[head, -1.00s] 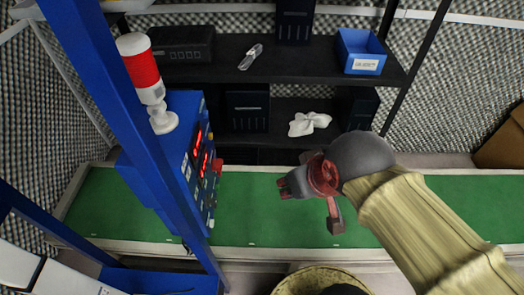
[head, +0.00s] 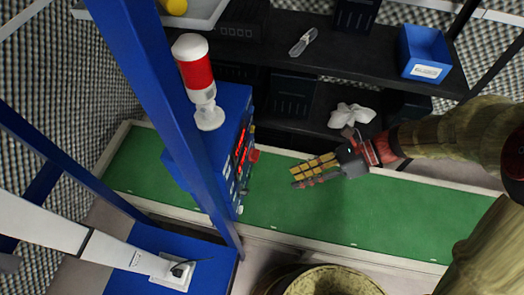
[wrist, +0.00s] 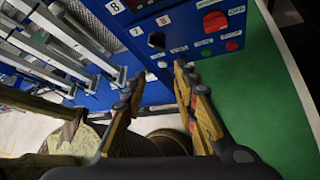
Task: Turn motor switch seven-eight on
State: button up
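A blue control box (head: 226,112) stands on the green belt in the head view, with its switch face toward my gripper. In the wrist view its blue panel (wrist: 205,70) carries small white number labels, with a black rotary knob (wrist: 157,40) close to labels that look like 7 and 8. Whether the knob is on or off I cannot tell. My gripper (head: 295,176) is to the right of the box, pointing at it and apart from it. In the wrist view my gripper (wrist: 158,76) has its fingers spread with nothing between them, a little below the knob.
A large red button (wrist: 215,21) and smaller buttons sit right of the knob. A red-and-white beacon (head: 199,80) tops the box. A blue post (head: 160,110) stands before it. Black shelves behind hold a blue bin (head: 425,55). The green belt (head: 330,212) is clear.

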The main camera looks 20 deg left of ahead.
jog(key=w+a+f+m+y+p, duration=0.25)
jog(key=w+a+m+y, duration=0.2)
jog(key=m, duration=0.35)
jog(key=m+t+y+p, duration=0.1)
jog(key=m+t+y, duration=0.2)
jog(key=m, duration=0.5)
send_near(256, 155)
jog(key=a+b, duration=0.2)
jog(key=a, duration=0.6)
jog(key=shift+s+a+f, duration=0.15)
jog(key=shift+s+f, duration=0.15)
jog(key=shift+f, duration=0.05)
jog(key=shift+c, duration=0.2)
grip_shut()
